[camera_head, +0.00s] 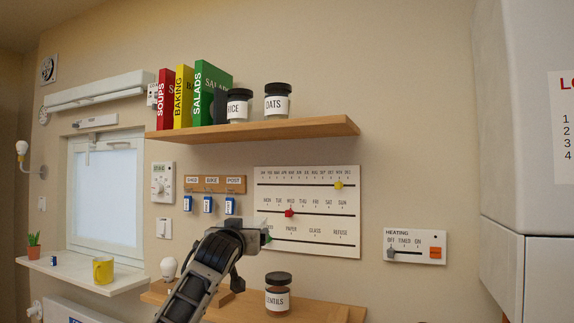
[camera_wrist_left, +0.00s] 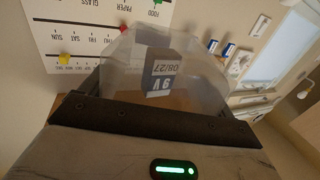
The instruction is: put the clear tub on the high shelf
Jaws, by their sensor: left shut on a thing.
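The clear tub (camera_wrist_left: 165,72) fills the middle of the left wrist view, see-through, with a dark and white label reading 08/27. My left gripper (camera_head: 264,236) is shut on it, and the gripper's dark edge crosses the tub's near side in the wrist view. In the head view I cannot make out the tub clearly; the gripper is in front of the wall chart, below the high shelf. The high shelf (camera_head: 300,129) is a wooden board on the wall. My right gripper is not in view.
Red, yellow and green books (camera_head: 209,95), a rice jar (camera_head: 239,106) and an oats jar (camera_head: 277,101) stand on the high shelf; its right end is bare. Below are the wall chart (camera_head: 325,205), a lentils jar (camera_head: 278,295) and a lower shelf (camera_head: 325,312). A white cabinet (camera_head: 520,130) stands at right.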

